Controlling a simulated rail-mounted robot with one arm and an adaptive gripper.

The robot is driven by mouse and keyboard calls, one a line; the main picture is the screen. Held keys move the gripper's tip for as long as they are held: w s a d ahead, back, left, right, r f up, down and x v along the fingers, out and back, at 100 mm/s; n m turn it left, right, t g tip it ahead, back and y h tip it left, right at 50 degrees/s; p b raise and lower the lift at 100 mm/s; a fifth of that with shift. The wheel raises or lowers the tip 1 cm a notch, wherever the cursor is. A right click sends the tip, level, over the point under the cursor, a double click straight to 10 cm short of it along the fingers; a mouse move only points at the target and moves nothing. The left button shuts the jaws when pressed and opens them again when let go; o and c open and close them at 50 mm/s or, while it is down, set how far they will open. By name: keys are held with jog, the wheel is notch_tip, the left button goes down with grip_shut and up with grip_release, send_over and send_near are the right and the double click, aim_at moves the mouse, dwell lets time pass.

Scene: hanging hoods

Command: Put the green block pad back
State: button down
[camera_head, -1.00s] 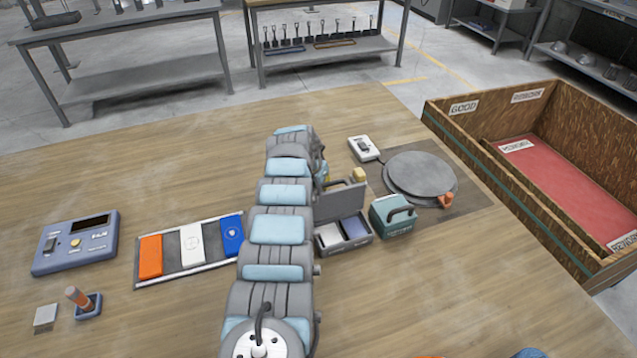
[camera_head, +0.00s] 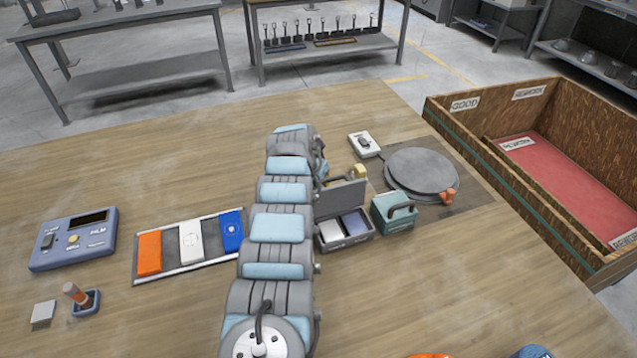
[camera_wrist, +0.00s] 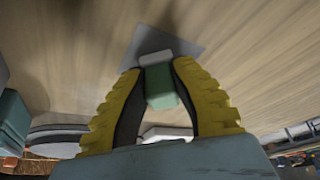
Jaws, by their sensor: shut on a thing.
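My gripper (camera_wrist: 158,72) shows in the wrist view, with its two yellow ribbed fingers closed around a green block (camera_wrist: 161,90). A pale grey-white piece (camera_wrist: 157,58) sits at the block's far end, between the fingertips. Beyond it is a flat grey square (camera_wrist: 150,38) on the wood; whether the held block touches it I cannot tell. In the head view my arm hides the gripper and the block. A grey tray (camera_head: 204,266) to the left of the arm holds an orange block (camera_head: 149,252), a white block (camera_head: 191,241) and a blue block (camera_head: 232,231).
Right of my arm stand an open grey box (camera_head: 343,196), a teal handled case (camera_head: 395,216) and a round grey plate (camera_head: 420,168). A blue control panel (camera_head: 73,240) and a small stamp (camera_head: 80,297) are at left. A wooden bin (camera_head: 470,140) stands at right.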

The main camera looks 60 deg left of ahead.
jog(key=c, duration=0.9)
grip_release()
jog(key=shift+c, duration=0.2)
jog(key=shift+r, duration=0.2)
jog(key=v, duration=1.1)
jog(key=shift+r, duration=0.25)
